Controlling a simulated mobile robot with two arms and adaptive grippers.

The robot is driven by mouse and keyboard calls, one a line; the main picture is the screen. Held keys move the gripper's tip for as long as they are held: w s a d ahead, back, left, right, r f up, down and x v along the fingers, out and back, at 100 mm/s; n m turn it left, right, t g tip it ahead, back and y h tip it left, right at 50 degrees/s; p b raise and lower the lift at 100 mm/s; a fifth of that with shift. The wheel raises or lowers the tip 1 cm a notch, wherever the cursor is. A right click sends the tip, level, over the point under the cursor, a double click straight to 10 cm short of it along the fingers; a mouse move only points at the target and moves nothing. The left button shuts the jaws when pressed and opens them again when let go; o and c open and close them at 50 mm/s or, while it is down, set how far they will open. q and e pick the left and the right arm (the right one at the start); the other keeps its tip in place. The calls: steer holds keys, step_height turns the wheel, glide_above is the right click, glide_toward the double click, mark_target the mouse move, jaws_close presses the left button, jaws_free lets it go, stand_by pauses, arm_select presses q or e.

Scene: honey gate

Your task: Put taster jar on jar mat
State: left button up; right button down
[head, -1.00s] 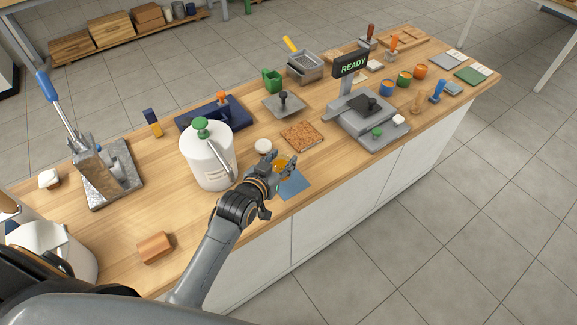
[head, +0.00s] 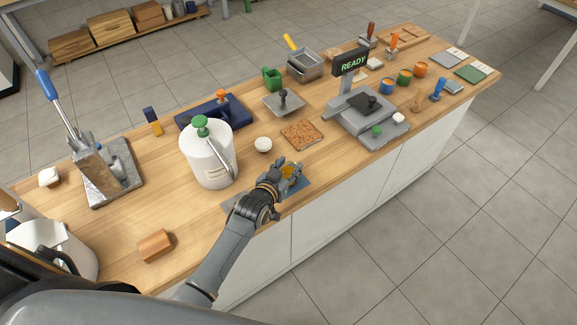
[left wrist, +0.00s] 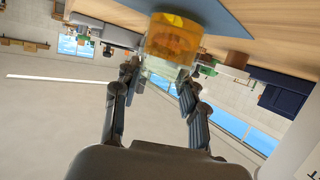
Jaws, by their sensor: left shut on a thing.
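The taster jar (head: 291,170) is a small clear jar with amber honey. My left gripper (head: 287,174) is shut on it, over the front edge of the counter. In the left wrist view the jar (left wrist: 175,42) sits between the fingertips (left wrist: 160,70). The blue jar mat (head: 302,186) lies flat at the counter's front edge, partly hidden by the gripper. The mat also shows in the left wrist view (left wrist: 218,14), right by the jar's end. I cannot tell whether the jar touches it. My right gripper is not in view.
A white canister with a green knob (head: 207,158) stands left of the gripper. A white round lid-like thing (head: 263,144) and a brown textured tile (head: 301,134) lie behind it. A grey flat piece (head: 230,205) lies by my wrist. A scale (head: 366,117) stands right.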

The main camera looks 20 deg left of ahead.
arm_select(q)
steer(key=o, duration=1.2)
steer(key=shift+f, duration=0.1)
steer(key=shift+b+v, duration=0.3)
steer(key=shift+v, duration=5.75)
